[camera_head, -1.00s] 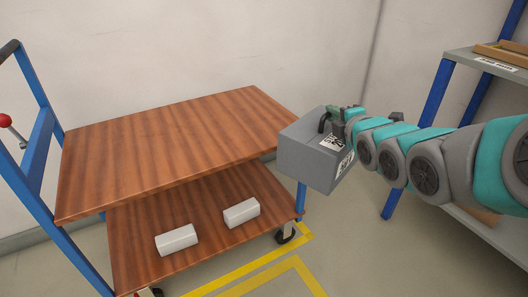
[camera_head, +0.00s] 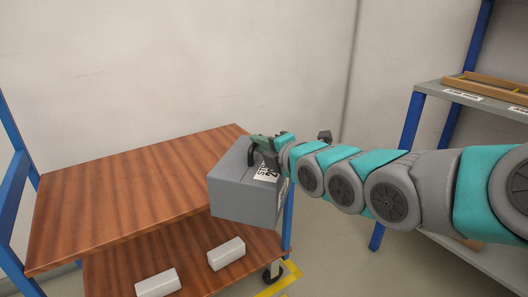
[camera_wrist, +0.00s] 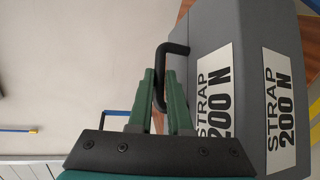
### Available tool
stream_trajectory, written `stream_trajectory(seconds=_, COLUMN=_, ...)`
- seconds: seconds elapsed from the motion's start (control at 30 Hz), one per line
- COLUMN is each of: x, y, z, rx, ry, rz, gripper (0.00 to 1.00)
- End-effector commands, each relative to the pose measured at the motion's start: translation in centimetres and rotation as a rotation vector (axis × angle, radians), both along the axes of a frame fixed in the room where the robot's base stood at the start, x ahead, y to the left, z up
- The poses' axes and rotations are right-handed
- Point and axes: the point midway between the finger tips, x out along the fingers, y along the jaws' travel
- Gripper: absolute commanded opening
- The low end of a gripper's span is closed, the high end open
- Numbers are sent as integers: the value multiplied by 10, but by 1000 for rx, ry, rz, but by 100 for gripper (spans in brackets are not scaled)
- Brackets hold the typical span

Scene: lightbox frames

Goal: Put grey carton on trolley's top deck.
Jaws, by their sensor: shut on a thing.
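The grey carton (camera_head: 243,191) hangs from my gripper (camera_head: 262,146), in front of the right end of the trolley's top deck (camera_head: 120,193) in the head view. Whether it is over the deck or beside it I cannot tell. In the wrist view the carton (camera_wrist: 250,28) fills the right side, with white "STRAP 200 N" labels. My gripper (camera_wrist: 162,85) is shut on the carton's black handle (camera_wrist: 161,68). The deck is brown wood and its visible part is bare.
Two white boxes (camera_head: 226,253) (camera_head: 158,284) lie on the trolley's lower deck (camera_head: 190,262). Blue trolley posts stand at the left. A grey shelf (camera_head: 470,100) with blue posts and a wooden tray (camera_head: 490,88) stands at the right. A pale wall is behind.

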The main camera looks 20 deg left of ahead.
Motion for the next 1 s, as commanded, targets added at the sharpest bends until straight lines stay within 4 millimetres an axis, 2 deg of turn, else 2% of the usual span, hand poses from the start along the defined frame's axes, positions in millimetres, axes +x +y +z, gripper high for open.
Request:
stream_trajectory(seconds=0.53, x=71, y=50, z=-3, rx=7, ry=-6, rz=-2, gripper=0)
stream_trajectory(seconds=0.9, x=87, y=62, z=-6, rx=6, ry=-5, rz=-2, gripper=0)
stream_trajectory(seconds=1.0, x=88, y=62, z=-15, rx=6, ry=-2, rz=-3, gripper=0)
